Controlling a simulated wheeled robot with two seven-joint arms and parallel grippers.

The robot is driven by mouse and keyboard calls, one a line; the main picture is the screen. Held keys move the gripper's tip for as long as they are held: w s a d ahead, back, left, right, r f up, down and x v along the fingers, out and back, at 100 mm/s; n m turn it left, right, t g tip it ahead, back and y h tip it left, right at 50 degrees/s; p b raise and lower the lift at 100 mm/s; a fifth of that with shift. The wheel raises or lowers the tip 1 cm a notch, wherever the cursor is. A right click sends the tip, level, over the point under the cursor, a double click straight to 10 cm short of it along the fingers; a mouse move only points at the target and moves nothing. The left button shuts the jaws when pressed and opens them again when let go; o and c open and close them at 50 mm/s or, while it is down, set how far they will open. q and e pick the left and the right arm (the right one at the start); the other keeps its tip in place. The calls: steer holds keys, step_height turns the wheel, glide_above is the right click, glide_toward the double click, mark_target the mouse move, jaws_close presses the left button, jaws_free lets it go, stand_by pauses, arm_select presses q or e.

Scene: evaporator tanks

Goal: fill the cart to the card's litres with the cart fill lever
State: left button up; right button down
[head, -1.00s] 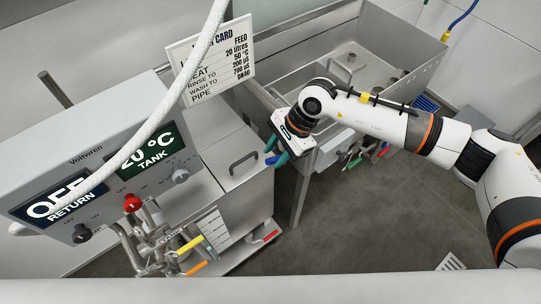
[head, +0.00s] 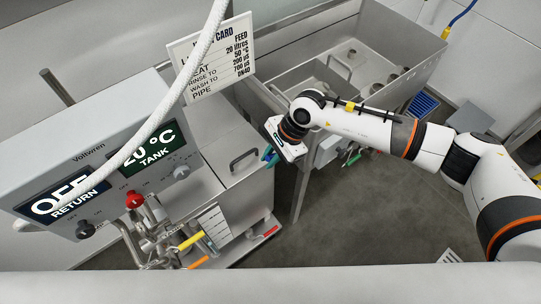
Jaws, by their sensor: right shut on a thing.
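The card (head: 212,58) hangs at the upper middle and reads feed 20 litres, with more lines partly covered by a white hose. My right gripper (head: 269,156) is beside the front right corner of a steel tank with a bar handle (head: 243,160). It is shut on what seems to be the blue cart fill lever, mostly hidden by the gripper; only a little blue and teal shows. A white scale plate (head: 214,227) is on the tank's front; I cannot read a level. I cannot tell which vessel is the cart. My left gripper is not in view.
A grey control box reads OFF return (head: 63,196) and 20 °C tank (head: 150,152). Pipes with a red knob (head: 134,200), a yellow lever (head: 190,241) and an orange lever (head: 198,262) stand below it. An open steel sink (head: 400,85) is behind my right arm.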

steer(key=f+t+h+b, duration=0.1)
steer(key=b, duration=0.2)
steer(key=f+t+h+b, duration=0.1)
steer(key=f+h+b, duration=0.1)
steer(key=b, duration=0.1)
steer(key=a+f+t+h+b, duration=0.1)
steer(key=f+b, duration=0.1)
steer(key=b, duration=0.1)
steer(key=shift+s+f+n+h, duration=0.15)
steer(key=shift+s+n+h, duration=0.15)
steer(key=shift+s, duration=0.1)
steer(key=c, duration=1.4)
jaws_free()
